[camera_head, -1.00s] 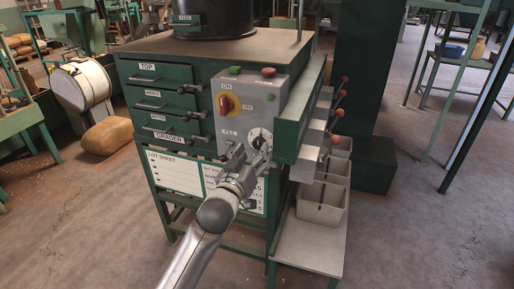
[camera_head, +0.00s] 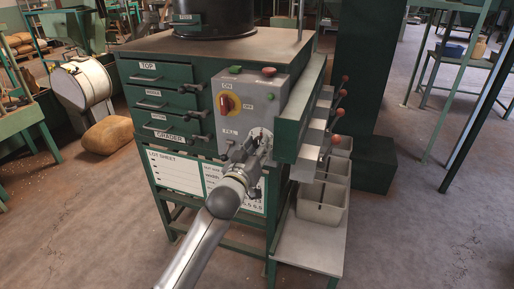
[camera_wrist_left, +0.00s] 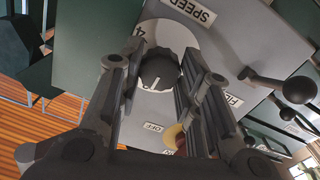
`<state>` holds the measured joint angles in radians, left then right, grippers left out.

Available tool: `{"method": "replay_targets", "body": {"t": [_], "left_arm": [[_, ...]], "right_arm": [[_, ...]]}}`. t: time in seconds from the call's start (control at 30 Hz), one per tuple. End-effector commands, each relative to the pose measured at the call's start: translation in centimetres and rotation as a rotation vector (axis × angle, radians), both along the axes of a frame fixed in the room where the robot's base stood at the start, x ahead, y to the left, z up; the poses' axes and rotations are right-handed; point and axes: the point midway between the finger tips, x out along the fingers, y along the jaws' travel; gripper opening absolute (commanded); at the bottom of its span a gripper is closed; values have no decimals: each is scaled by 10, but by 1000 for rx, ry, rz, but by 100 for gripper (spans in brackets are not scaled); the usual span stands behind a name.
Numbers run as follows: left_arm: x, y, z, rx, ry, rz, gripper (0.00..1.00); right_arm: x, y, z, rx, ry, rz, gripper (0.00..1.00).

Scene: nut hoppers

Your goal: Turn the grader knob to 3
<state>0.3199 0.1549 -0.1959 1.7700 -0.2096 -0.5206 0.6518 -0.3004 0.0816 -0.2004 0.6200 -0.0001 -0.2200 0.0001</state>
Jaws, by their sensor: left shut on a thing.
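The grader is a green cabinet with a grey control panel (camera_head: 234,121). A white round dial (camera_head: 268,134) sits low on the panel, mostly hidden by my left gripper (camera_head: 258,141). In the left wrist view, the black knob (camera_wrist_left: 157,72) sits on the white dial plate (camera_wrist_left: 170,33), where a 4 shows at the left. A white mark shows on the knob's lower side. A label reading SPEED is beside the dial. My left gripper's fingers (camera_wrist_left: 165,75) are on either side of the knob, shut on it. The number it points to cannot be read. My right gripper is not in view.
Levers with red balls (camera_head: 336,140) and grey bins (camera_head: 322,202) are at the right. Drawers (camera_head: 166,101) are at the left.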

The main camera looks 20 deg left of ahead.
Motion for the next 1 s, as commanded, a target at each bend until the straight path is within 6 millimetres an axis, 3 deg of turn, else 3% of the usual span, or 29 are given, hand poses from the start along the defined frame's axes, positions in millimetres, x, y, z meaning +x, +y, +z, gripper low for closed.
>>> {"method": "replay_targets", "body": {"t": [0.47,1.0], "left_arm": [[0,0,2,112,-2,0,9],[0,0,2,594,-19,-1,9]], "right_arm": [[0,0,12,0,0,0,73],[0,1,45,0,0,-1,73]]}}
